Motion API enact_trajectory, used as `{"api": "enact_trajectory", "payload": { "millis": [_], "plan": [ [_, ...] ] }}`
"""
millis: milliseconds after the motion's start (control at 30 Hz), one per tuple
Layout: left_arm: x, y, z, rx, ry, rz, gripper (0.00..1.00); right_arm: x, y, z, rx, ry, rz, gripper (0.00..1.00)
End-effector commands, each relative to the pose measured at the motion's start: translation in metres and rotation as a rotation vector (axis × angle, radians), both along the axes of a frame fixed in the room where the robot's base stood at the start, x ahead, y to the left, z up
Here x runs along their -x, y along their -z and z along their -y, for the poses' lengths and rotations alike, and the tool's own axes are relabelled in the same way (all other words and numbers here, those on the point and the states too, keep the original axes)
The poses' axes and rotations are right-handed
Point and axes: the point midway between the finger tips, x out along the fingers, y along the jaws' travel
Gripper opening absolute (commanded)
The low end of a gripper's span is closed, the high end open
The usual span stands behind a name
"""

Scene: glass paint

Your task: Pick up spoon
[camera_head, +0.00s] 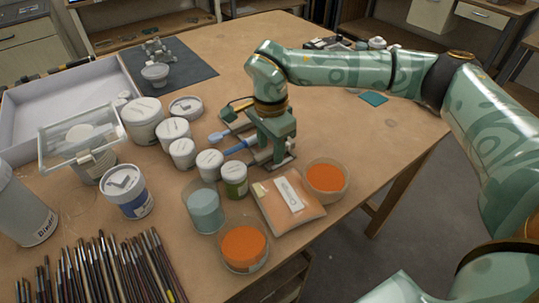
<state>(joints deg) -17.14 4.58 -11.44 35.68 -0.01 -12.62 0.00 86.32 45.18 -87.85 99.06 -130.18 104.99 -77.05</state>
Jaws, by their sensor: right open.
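My right gripper (272,156) is open and low over the middle of the table (330,110), fingers pointing down. Beside and partly behind its fingers lie small hand tools. One has a blue end (237,148) and another a lighter blue end (216,138). I cannot tell for sure which of them is the spoon, as the gripper hides part of them. I cannot tell whether the fingers touch a tool. My left gripper is not in view.
White lidded jars (142,120) crowd the left of the gripper. In front are a blue-grey cup (204,207), orange paint bowls (326,178) and a flat packet (288,202).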

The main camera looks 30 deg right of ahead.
Motion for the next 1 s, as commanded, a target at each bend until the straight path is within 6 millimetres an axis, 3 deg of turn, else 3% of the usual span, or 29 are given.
{"api": "enact_trajectory", "payload": {
  "millis": [233,400,733,1000],
  "plan": [
    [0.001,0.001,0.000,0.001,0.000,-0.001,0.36,0.000,0.004,0.000,0.000,-0.001,0.002,0.45],
    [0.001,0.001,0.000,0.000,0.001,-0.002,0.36,0.000,0.004,0.000,0.000,-0.001,0.002,0.00],
    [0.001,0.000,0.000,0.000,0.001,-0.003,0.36,-0.001,0.000,0.000,-0.001,-0.001,0.004,0.00],
    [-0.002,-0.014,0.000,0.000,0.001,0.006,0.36,-0.001,-0.056,0.000,-0.001,-0.001,0.009,0.00]
  ]
}}
